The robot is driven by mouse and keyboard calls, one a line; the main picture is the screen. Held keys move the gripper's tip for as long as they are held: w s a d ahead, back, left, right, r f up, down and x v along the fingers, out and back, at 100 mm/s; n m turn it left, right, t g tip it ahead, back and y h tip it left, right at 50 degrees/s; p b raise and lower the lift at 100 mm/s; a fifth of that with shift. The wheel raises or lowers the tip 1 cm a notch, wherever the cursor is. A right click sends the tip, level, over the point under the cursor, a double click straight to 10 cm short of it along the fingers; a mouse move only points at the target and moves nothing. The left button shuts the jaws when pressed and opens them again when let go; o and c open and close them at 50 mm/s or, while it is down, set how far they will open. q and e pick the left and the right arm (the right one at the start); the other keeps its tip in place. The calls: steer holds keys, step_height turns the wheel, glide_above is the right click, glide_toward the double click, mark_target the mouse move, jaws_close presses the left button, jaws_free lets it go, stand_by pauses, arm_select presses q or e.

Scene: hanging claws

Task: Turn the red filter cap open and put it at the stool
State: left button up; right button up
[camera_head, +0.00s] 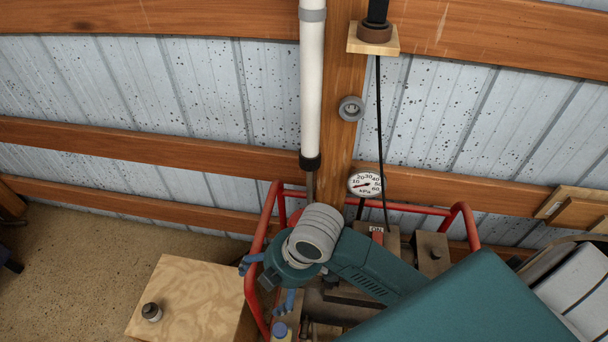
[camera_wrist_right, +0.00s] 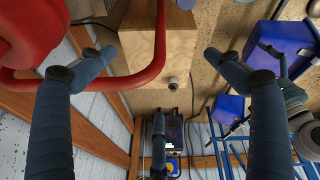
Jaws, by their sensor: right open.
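My right gripper (camera_head: 262,288) is open and empty beside the red tube frame in the head view. Its spread blue fingers also show in the right wrist view (camera_wrist_right: 158,56). The wooden box-shaped stool (camera_head: 185,290) stands to its left, with a small dark-topped grey knob (camera_head: 151,312) on top. The stool also shows beyond the fingers in the wrist view (camera_wrist_right: 155,48). A red rounded part (camera_wrist_right: 30,32) fills that view's upper left; I cannot tell whether it is the filter cap. What seems my left gripper (camera_wrist_right: 272,58) is at the wrist view's right, its jaws unclear.
A red tube frame (camera_head: 257,258) surrounds machinery close to my right arm. A white pipe (camera_head: 312,90) and a round gauge (camera_head: 364,184) are by the wooden post. Blue bins (camera_wrist_right: 226,110) and a blue rack are at the wrist view's right. Floor left of the stool is bare.

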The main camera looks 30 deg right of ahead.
steer(key=w+d+r+n+g+h, duration=0.1)
steer(key=w+d+r+n, duration=0.2)
steer(key=w+d+n, duration=0.1)
steer(key=w+d+r+n+g+h, duration=0.1)
steer(key=w+d+r+n, duration=0.3)
steer(key=d+n, duration=0.2)
steer(key=w+d+r+n+h, duration=0.1)
steer(key=w+d+r+n, duration=0.2)
steer(key=w+d+n, duration=0.1)
steer(key=shift+d+r+n+g, duration=0.15)
steer(key=shift+d+n+g, duration=0.25)
steer(key=shift+d+n, duration=0.15)
steer(key=shift+d, duration=0.15)
arm_select(q)
steer(key=s+a+f+g, duration=0.1)
steer(key=s+a+f, duration=0.2)
steer(key=s+f, duration=1.6)
step_height(320, 180, down, 3)
steer(key=shift+s+a+r+g+p, duration=0.15)
steer(key=shift+s+a+g+p, duration=0.05)
steer(key=shift+s+g+p, duration=0.1)
arm_select(e)
step_height(320, 180, down, 11)
steer(key=shift+r, duration=0.15)
steer(key=shift+c, duration=0.5)
steer(key=c, duration=1.1)
steer(key=o, duration=1.2)
